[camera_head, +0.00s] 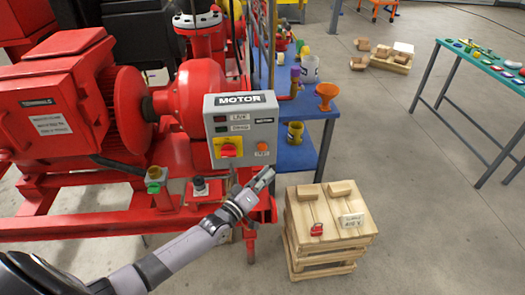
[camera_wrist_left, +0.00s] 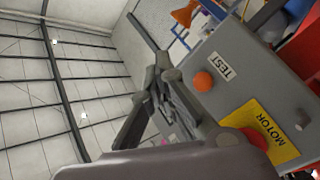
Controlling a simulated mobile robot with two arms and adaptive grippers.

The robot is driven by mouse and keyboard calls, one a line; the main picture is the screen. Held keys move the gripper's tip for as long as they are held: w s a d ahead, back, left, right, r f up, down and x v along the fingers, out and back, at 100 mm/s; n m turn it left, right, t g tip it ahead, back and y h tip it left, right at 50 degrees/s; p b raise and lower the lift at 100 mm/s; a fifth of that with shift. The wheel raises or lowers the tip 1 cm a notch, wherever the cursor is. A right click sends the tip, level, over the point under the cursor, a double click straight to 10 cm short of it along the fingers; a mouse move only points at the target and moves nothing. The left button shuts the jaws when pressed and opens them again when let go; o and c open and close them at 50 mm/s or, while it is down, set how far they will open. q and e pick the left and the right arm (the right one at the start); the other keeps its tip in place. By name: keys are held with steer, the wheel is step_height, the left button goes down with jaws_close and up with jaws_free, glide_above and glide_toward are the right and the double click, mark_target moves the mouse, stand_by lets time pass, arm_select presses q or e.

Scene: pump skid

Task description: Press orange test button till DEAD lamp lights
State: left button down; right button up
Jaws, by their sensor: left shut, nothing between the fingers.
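The grey motor control box (camera_head: 240,108) stands in front of the red motor. Its orange test button (camera_head: 262,147) is at the lower right of the face, above a small label. In the left wrist view the orange button (camera_wrist_left: 203,82) sits beside the TEST label (camera_wrist_left: 223,67). The LIVE lamp (camera_head: 219,119) and DEAD lamp (camera_head: 220,129) at the upper left both look dark. My left gripper (camera_head: 267,174) is shut and empty, just below the button in the head view. The left wrist view shows its fingers (camera_wrist_left: 165,72) left of the button, apparently apart from it. My right gripper is not in view.
A red and yellow rotary switch (camera_head: 229,150) is left of the button. A wooden crate (camera_head: 356,240) with a red padlock (camera_head: 316,229) and tag stands at right. A blue shelf (camera_head: 318,110) is behind the box.

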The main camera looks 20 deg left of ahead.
mark_target(264, 158)
arm_select(q)
steer(key=w+a+b, duration=0.3)
steer(key=w+b, duration=0.1)
steer(key=w, duration=0.2)
steer(key=shift+a+b, duration=0.3)
steer(key=shift+a, duration=0.05)
stand_by(1.1)
steer(key=shift+w+a+b, duration=0.2)
steer(key=shift+w+b, duration=0.15)
steer(key=shift+b, duration=0.05)
